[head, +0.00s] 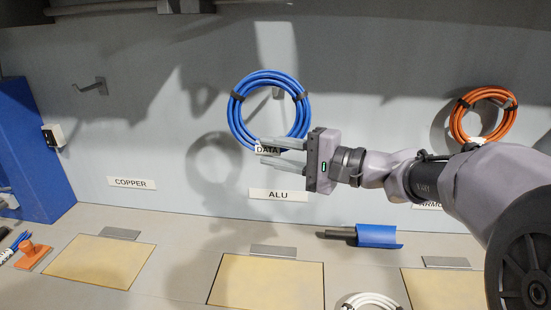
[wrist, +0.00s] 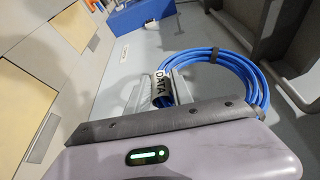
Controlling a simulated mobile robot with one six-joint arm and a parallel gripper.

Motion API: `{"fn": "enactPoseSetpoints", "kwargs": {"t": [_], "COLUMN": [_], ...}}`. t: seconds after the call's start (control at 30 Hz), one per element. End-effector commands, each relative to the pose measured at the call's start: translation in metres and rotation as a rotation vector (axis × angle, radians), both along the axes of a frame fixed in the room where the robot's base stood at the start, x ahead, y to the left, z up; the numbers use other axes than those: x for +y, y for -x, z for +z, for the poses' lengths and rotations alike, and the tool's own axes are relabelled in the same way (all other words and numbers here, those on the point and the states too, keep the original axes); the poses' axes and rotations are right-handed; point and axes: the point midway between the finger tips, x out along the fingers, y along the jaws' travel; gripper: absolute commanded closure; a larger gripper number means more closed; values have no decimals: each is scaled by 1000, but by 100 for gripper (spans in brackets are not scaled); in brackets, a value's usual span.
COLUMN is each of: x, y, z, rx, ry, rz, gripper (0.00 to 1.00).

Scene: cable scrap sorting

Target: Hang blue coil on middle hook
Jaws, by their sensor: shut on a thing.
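The blue coil (head: 237,118) is upright in front of the wall, above the ALU sign (head: 278,195). My gripper (head: 282,151) is shut on its lower part, beside the white DATA tag (head: 266,149). The middle hook (head: 277,92) shows inside the ring, just under the coil's top. I cannot tell whether the hook passes through the ring or the coil is still in front of it. In the wrist view the blue coil (wrist: 257,88) extends beyond the fingers (wrist: 163,90), and the DATA tag (wrist: 161,88) lies between them.
An empty hook (head: 92,87) is at left above the COPPER sign (head: 131,183). An orange coil (head: 483,94) hangs at right, behind my arm. A blue block (head: 27,150) stands at left.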

Motion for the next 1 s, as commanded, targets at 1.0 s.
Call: {"fn": "enactPoseSetpoints", "kwargs": {"t": [1.0], "x": [-3], "y": [-86], "z": [-3], "rx": [1], "ry": [-2], "rz": [0], "gripper": [100]}}
